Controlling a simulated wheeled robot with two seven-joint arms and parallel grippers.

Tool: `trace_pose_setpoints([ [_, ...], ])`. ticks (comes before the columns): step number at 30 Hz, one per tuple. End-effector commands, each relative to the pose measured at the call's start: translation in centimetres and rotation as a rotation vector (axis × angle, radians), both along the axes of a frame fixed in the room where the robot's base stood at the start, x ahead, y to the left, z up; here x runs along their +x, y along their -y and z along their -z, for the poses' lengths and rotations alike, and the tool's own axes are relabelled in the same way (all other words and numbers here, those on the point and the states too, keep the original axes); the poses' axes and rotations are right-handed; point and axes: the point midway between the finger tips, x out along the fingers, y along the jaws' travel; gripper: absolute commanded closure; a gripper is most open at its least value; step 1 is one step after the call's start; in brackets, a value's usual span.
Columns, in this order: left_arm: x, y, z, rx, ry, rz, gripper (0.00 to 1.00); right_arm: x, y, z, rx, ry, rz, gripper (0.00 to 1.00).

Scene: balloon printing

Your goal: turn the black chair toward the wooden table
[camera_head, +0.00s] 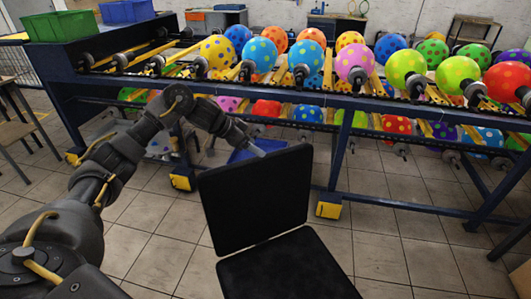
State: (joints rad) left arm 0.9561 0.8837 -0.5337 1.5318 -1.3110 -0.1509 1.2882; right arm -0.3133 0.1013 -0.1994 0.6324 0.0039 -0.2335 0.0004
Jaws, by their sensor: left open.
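The black chair (258,197) stands in the middle foreground. Its flat backrest is toward the balloon rack and its seat (287,268) is nearer to me; the legs are hidden or out of frame. My left arm comes in from the left, and my left gripper (258,150) is at the top edge of the backrest, open. I cannot tell whether it touches the chair. A wooden table (14,131) shows partly at the left edge, and a wooden corner (521,277) shows at the lower right; I cannot tell which is the task's table. My right gripper is not in view.
A dark blue rack (70,79) with several spotted balloons (355,55) runs across the scene behind the chair. Yellow-capped feet (329,208) stand close behind the backrest. Green (59,25) and blue (126,11) crates sit at its left end. Tiled floor (405,261) is clear right of the chair.

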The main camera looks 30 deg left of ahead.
Motion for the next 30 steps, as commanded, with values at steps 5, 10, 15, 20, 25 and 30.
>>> trace_pose_setpoints([
  [5,1.7,1.6,2.3,-0.001,-0.002,-0.001,0.31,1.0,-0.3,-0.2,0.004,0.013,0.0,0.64],
  [10,2.8,2.5,3.8,0.0,-0.001,-0.001,0.31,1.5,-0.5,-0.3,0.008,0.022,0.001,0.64],
  [15,3.2,2.9,4.3,0.001,0.0,-0.001,0.31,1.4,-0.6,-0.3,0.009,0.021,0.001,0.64],
  [20,3.3,2.9,4.4,0.001,0.001,-0.001,0.31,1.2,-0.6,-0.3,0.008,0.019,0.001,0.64],
  [25,3.2,2.9,4.4,0.002,0.001,-0.001,0.42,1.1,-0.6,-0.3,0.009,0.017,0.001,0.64],
  [30,3.2,2.9,4.4,0.002,0.001,-0.001,0.64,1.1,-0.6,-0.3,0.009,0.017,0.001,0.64],
])
